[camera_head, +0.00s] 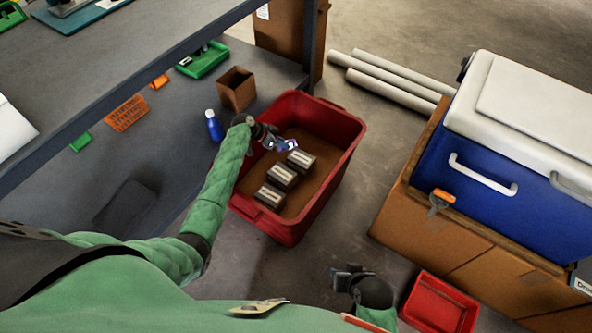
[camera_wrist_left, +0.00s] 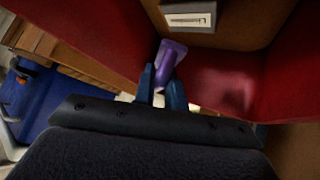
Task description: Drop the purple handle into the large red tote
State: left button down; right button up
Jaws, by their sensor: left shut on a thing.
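The large red tote (camera_head: 339,167) stands on the floor in the middle of the head view, with several dark boxes with pale labels (camera_head: 282,176) inside it. My left gripper (camera_head: 283,145) is over the tote's opening, near its left side. It is shut on the purple handle (camera_wrist_left: 168,62), which shows clearly between the fingers in the left wrist view. In the head view the handle is small and mostly hidden by the fingers. The tote's red wall (camera_wrist_left: 225,85) and one labelled box (camera_wrist_left: 190,20) lie beyond it in the wrist view. My right gripper (camera_head: 350,270) is low, apart from the tote, with its jaws unclear.
A grey shelf unit (camera_head: 150,60) is at left, with a blue bottle (camera_head: 214,126), a brown bin (camera_head: 236,89) and a green tray (camera_head: 203,60). A blue cooler (camera_head: 480,160) sits on a wooden cabinet at right. A small red bin (camera_head: 438,303) is at the bottom right.

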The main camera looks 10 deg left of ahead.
jog(key=shift+f, duration=0.3)
pick_arm(q)
jog(key=c, duration=1.4)
grip_release()
jog(key=shift+o, duration=0.2)
